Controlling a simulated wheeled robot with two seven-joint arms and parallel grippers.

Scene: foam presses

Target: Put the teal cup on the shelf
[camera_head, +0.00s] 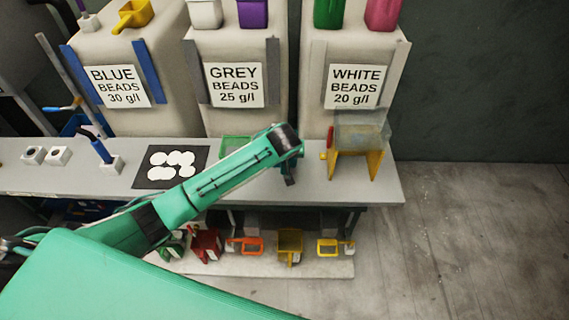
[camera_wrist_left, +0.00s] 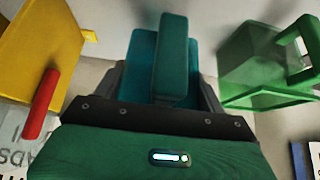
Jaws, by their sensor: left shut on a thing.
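My left arm reaches across the grey bench, and my left gripper (camera_head: 291,178) hangs at the bench's front side, below the grey and white beads signs. In the left wrist view the gripper (camera_wrist_left: 163,88) is shut on the upright handle of the teal cup (camera_wrist_left: 140,50). The cup's body is partly hidden behind the handle and gripper. In the head view my arm's end hides the cup, and its height over the bench cannot be told. A low pale shelf (camera_head: 325,268) with several coloured cups lies under the bench. My right gripper is not in view.
On the bench (camera_head: 390,190), a green cup (camera_head: 232,143) stands left of my gripper and a yellow stand (camera_head: 372,163) with a clear hopper (camera_head: 362,130) stands right. A black mat (camera_head: 143,180) lies further left. Open floor (camera_head: 470,240) is at right.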

